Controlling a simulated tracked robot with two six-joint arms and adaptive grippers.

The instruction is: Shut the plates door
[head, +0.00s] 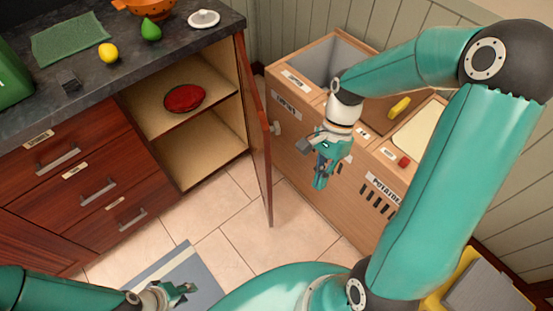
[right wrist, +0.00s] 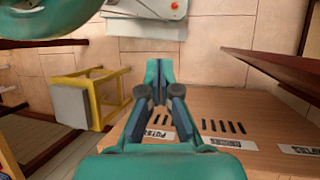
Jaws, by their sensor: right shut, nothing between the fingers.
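The dark red wooden door (head: 257,130) of the open cabinet stands swung wide, its edge toward me. A round knob (head: 275,128) is on its right-hand face. The cabinet shelf (head: 150,110) shows inside, with a red plate (head: 184,98) on it. My right gripper (head: 320,182) is shut and empty, to the right of the door and apart from it. In the right wrist view its fingers (right wrist: 158,78) are together, and a dark red-brown panel (right wrist: 285,75), seemingly the door, is at the right. My left gripper (head: 183,290) is low in the head view, far from the door; its jaws are unclear.
A wooden bin unit (head: 300,130) stands close right of the door, beneath my right arm. Drawers (head: 85,180) are left of the cabinet. Tiled floor (head: 225,205) is clear before the cabinet. A yellow stool (right wrist: 90,95) shows in the right wrist view.

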